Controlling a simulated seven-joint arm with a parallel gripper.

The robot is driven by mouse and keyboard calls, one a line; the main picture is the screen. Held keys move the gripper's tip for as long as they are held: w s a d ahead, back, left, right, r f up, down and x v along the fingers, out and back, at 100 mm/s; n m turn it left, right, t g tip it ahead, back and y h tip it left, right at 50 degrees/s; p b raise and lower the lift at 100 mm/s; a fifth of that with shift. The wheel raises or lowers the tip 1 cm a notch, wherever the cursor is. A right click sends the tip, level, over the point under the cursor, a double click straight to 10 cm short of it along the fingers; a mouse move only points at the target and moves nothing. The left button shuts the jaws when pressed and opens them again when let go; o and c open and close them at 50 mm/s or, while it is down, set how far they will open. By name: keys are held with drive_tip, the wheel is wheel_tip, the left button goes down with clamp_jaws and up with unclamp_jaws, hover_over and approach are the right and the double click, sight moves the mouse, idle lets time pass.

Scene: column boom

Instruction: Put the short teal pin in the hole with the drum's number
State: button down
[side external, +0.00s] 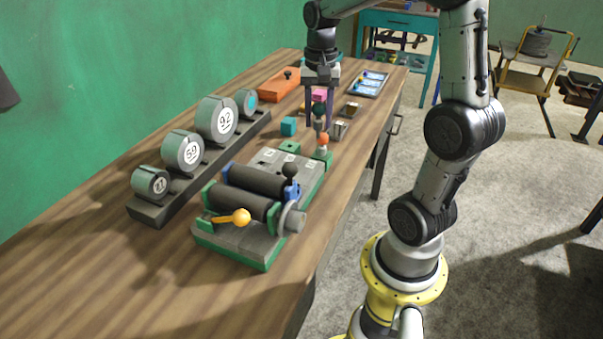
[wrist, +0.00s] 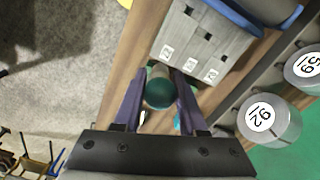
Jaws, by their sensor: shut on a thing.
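My gripper (side external: 320,122) is shut on the teal pin (side external: 319,109), whose dark round head also shows between the purple fingers in the wrist view (wrist: 159,93). The pin hangs upright above the table, close to the far end of the grey and green fixture (side external: 250,244). The fixture's hole plate (side external: 283,160) carries small white number labels beside dark square holes, clearer in the wrist view (wrist: 197,45); I cannot read them surely. Numbered drums stand on a dark rack: one looks like 92 (side external: 209,112), one like 59 (side external: 176,143). The pin's lower end is partly hidden.
An orange ball-headed pin (side external: 323,139) stands by the fixture's corner.

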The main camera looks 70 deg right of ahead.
drive_tip(key=shift+a+f+m, duration=0.15)
drive_tip(key=shift+a+m, duration=0.1)
drive_tip(key=shift+m, duration=0.15)
drive_tip(key=w+a+f+n, duration=0.1)
drive_tip(key=w+a, duration=0.1)
drive_tip(key=a, duration=0.6)
drive_tip(key=shift+s+a+f, duration=0.1)
drive_tip(key=shift+f, duration=1.4)
drive_tip(key=shift+s+a+f, duration=0.1)
drive_tip(key=shift+f, duration=1.35)
drive_tip(key=shift+f, duration=0.45)
drive_tip(key=shift+f, duration=0.3)
drive_tip(key=shift+f, duration=0.35)
drive_tip(key=shift+f, duration=0.35)
drive_tip(key=shift+f, duration=0.15)
